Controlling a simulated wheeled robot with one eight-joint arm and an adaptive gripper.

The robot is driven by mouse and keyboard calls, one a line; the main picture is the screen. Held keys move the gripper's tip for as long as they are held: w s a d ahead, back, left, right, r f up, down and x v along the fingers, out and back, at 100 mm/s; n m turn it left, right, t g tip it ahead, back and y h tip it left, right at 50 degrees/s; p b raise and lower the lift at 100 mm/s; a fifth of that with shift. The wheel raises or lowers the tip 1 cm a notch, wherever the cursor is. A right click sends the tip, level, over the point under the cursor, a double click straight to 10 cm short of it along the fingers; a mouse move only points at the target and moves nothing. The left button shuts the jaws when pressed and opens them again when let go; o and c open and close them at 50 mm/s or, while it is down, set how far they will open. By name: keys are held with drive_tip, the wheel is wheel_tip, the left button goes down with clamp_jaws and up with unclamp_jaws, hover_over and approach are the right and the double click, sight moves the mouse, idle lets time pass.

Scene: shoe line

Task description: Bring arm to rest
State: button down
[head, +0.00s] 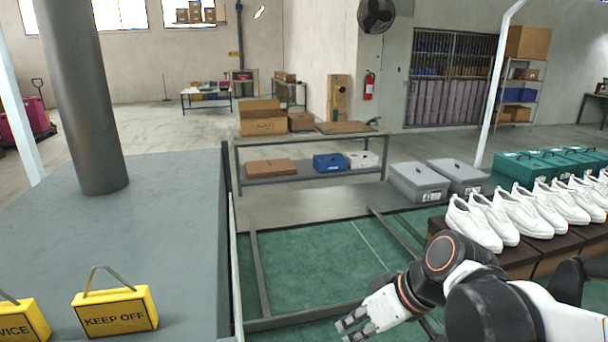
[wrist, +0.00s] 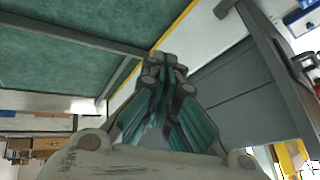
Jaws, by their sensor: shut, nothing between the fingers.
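My gripper (head: 352,328) is at the bottom of the head view, right of centre, at the end of my white and black arm reaching in from the lower right. It is over the green floor area, left of the row of white shoes. In the wrist view my gripper (wrist: 164,62) has its fingertips together, with nothing between them. The gripper touches no object that I can see.
White shoes (head: 508,216) stand in a row on brown boxes at the right. Grey bins (head: 418,184) and teal crates (head: 530,168) stand behind. A grey platform (head: 150,235) with yellow signs (head: 115,310) is at left. A workbench (head: 300,138) holds cartons.

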drive_tip(key=s+d+r+m+t+h, duration=0.2)
drive_tip(key=s+d+m+t+h, duration=0.2)
drive_tip(key=d, duration=0.7)
drive_tip(key=s+m+h, duration=0.1)
drive_tip(key=s+m, duration=0.1)
drive_tip(key=shift+r+m+h, duration=0.2)
drive_tip(key=shift+m+h, duration=0.1)
drive_tip(key=shift+h, duration=0.1)
